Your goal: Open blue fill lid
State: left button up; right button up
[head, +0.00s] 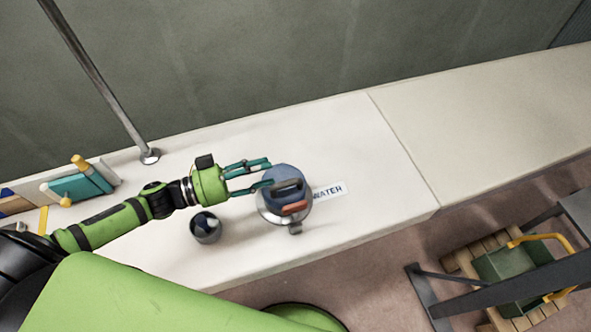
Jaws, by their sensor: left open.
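My right gripper is not in view.
A dark round cup-like object (206,227) stands on the counter left of the fitting. A metal pole (149,155) rises at the back left, near a teal box (80,187). The counter right of the label is clear. A green crate (512,264) stands below, at right.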

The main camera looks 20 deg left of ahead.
pick_arm(q)
jog(key=b, duration=0.9)
send_near(296, 181)
jog(key=w+d+f, duration=0.1)
jog(key=f, duration=0.1)
jog(key=x, duration=0.3)
jog(key=r+x, duration=0.1)
jog(key=x, duration=0.2)
jog(key=shift+w+d+r+b, duration=0.15)
jog(key=shift+w+d+b, duration=0.1)
jog(key=shift+w+b, duration=0.05)
jog(key=shift+w+d, duration=0.35)
jog(key=shift+d, duration=0.15)
